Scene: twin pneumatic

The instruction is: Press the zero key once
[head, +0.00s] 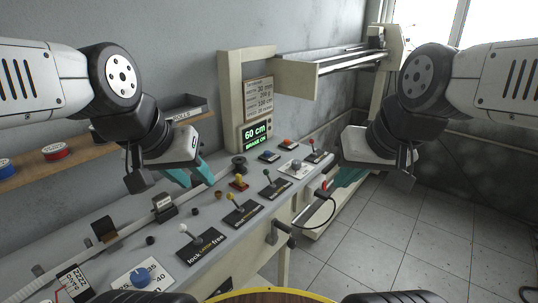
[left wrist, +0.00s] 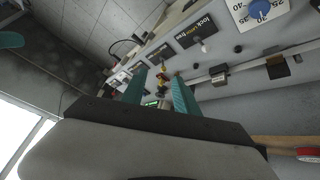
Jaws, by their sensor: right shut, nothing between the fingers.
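A control bench (head: 130,221) runs diagonally through the head view, with a green-lit display (head: 255,133) reading "60 cm" and "BRAKE ON" at its far end. My right gripper (head: 330,191) is shut and empty, right of the bench's front edge. Neither touches a button.
A blue dial (head: 140,278) is at the near end. A shelf with spools (head: 56,150) is at left. Floor at right is clear.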

